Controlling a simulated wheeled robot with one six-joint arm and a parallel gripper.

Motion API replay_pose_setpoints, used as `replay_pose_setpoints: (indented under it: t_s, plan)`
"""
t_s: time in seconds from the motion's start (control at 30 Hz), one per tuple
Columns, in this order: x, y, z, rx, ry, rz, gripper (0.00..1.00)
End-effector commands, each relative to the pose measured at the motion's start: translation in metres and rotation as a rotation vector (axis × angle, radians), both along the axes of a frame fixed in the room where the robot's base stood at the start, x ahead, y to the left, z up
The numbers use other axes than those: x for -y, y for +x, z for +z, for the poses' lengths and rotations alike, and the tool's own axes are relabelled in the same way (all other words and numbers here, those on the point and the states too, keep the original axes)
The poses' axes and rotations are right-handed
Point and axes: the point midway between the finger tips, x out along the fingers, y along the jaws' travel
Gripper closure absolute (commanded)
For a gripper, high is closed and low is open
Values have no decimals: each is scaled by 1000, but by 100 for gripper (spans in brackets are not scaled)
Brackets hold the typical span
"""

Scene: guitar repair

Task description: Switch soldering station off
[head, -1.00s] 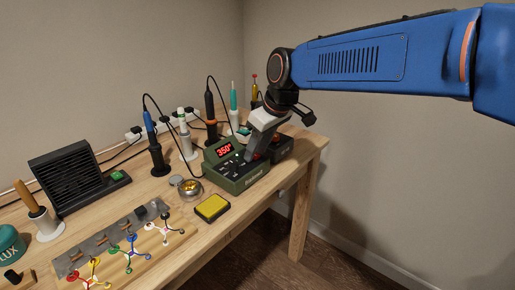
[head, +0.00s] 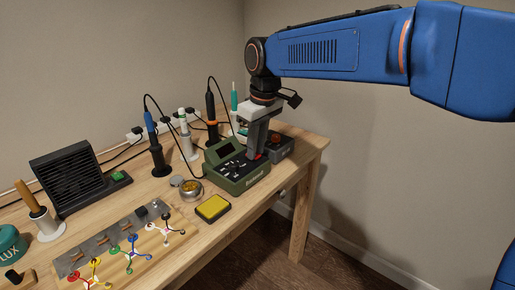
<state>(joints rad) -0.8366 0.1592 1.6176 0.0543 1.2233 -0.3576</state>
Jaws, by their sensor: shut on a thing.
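The green soldering station (head: 238,178) stands near the right end of the bench. Its display (head: 229,149) is dark, with no digits lit. A red switch (head: 260,156) shows at the right of its top panel. My gripper (head: 257,153) points down onto that panel, with its fingertips at the red switch. The jaws are shut on the switch and partly hide it.
A dark box with an orange-red knob (head: 275,138) stands right behind the station. Soldering irons in holders, including a blue one (head: 153,140), stand to the left. A yellow sponge tray (head: 212,208) and brass wool tin (head: 191,189) lie in front.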

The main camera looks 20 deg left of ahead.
Motion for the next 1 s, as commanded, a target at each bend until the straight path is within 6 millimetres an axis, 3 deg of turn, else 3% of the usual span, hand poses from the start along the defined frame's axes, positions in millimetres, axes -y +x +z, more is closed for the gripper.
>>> replay_pose_setpoints:
  t_s: [0.47,0.5,0.57,1.0]
  plan:
    - [-1,1,1,-19,-50,-1,100]
    - [-1,1,1,-18,-49,-1,76]
    - [-2,1,1,-18,-49,-1,62]
    - [-1,1,10,-19,-47,-1,62]
